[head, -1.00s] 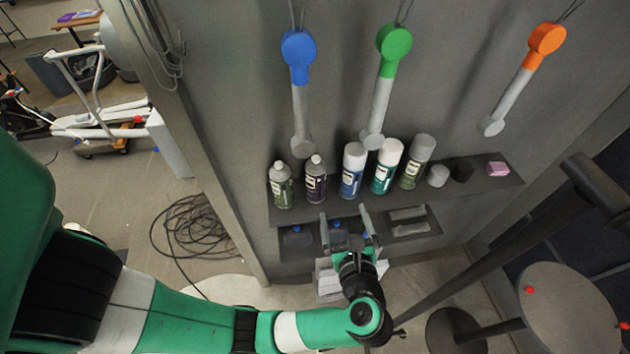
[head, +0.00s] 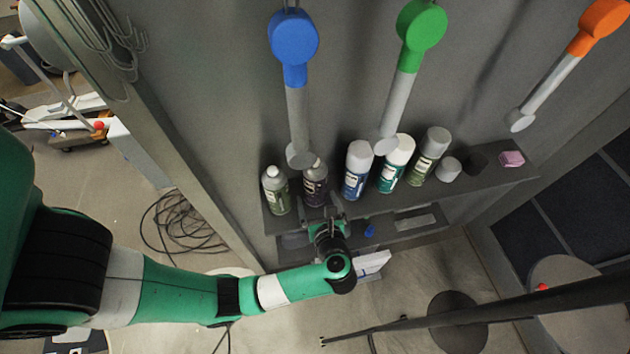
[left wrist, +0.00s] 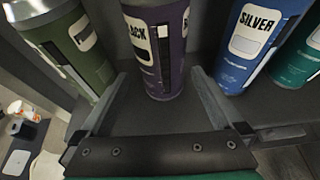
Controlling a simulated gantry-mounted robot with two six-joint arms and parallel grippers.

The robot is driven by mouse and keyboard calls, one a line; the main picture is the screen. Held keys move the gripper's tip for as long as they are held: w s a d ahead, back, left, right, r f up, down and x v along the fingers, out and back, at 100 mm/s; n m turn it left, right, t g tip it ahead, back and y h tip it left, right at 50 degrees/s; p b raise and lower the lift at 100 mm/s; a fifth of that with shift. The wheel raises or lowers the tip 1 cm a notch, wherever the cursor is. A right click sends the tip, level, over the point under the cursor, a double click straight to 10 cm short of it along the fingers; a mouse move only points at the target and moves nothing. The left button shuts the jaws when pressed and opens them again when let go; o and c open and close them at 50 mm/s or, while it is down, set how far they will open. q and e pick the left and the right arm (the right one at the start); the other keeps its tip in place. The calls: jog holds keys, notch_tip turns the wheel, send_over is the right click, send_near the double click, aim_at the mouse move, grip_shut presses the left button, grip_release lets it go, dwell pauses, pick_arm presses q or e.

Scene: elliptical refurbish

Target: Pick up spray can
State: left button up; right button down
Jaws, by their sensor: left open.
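Several spray cans stand upright in a row on the upper shelf. A green-grey can (head: 276,192) is at the left end, then a dark purple can (head: 315,186), a blue can (head: 357,172), a teal can (head: 396,165) and an olive can (head: 428,158). My left gripper (head: 323,212) is open just in front of the purple can. In the left wrist view the purple can (left wrist: 157,60) stands between the open fingers (left wrist: 160,95), with the green can (left wrist: 70,45) to the left and the blue "SILVER" can (left wrist: 255,45) to the right. My right gripper is not seen.
Blue (head: 295,50), green (head: 421,25) and orange (head: 597,20) hanging tools are on the grey wall above the cans. A pink block (head: 512,159) lies on the shelf's right end. A lower shelf (head: 425,232) runs beneath. A dark bar (head: 500,311) crosses the lower right.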

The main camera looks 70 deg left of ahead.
aim_at(315, 189)
pick_arm(q)
jog(key=shift+x, duration=2.75)
jog(key=shift+w+d, duration=0.1)
jog(key=shift+w, duration=0.05)
jog(key=c, duration=1.4)
jog(key=shift+o, duration=0.2)
jog(key=shift+r, duration=0.2)
